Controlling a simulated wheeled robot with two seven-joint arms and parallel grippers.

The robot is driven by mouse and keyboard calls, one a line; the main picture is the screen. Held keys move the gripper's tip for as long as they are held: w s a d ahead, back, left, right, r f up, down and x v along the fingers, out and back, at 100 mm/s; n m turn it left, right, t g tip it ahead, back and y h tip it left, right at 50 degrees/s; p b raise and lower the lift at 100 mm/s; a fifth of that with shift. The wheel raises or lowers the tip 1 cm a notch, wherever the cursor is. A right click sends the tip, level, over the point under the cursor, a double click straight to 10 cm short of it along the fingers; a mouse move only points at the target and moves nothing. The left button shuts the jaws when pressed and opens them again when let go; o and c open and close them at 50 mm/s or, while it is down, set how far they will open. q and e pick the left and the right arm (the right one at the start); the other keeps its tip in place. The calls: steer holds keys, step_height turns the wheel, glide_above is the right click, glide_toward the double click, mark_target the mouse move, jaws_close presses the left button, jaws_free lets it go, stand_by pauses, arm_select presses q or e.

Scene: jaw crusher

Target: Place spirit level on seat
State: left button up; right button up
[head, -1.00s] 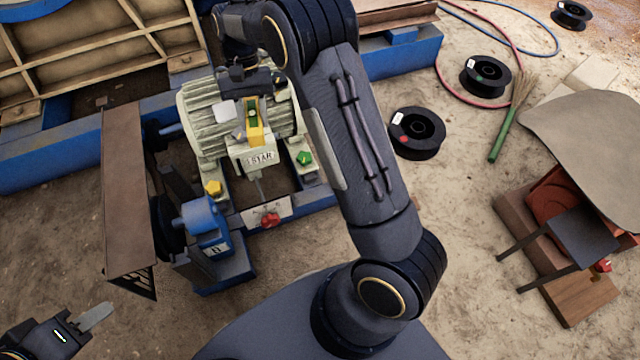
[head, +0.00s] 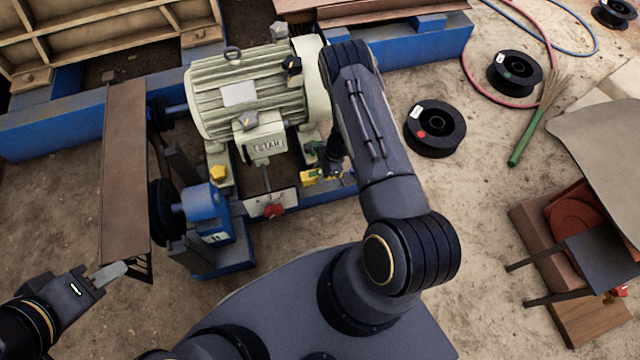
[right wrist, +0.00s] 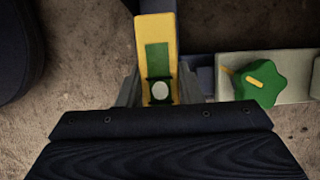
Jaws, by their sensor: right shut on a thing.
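The spirit level is yellow with a green face and a round pale vial. In the head view the level (head: 312,178) is at the front right of the motor, mostly hidden by my right gripper (head: 328,168). In the right wrist view the level (right wrist: 158,45) sits between the fingers of my right gripper (right wrist: 160,92), which is shut on it. A pale rail (right wrist: 296,66) with a green star knob (right wrist: 256,84) lies right of it. I cannot tell which surface is the seat or whether the level touches anything. My left gripper (head: 112,270) is at lower left, its jaw gap not visible.
The ribbed motor (head: 245,88) stands left of my right arm. A yellow knob (head: 217,173), a red knob (head: 273,210) and a blue bearing block (head: 205,205) are nearby. A brown guard plate (head: 122,175) stands at left.

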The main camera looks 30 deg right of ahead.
mark_target(320, 186)
steer(key=shift+f+b, duration=0.95)
steer(key=shift+f, duration=2.15)
steer(key=shift+f, duration=0.1)
steer(key=o, duration=1)
steer(key=shift+o, duration=0.2)
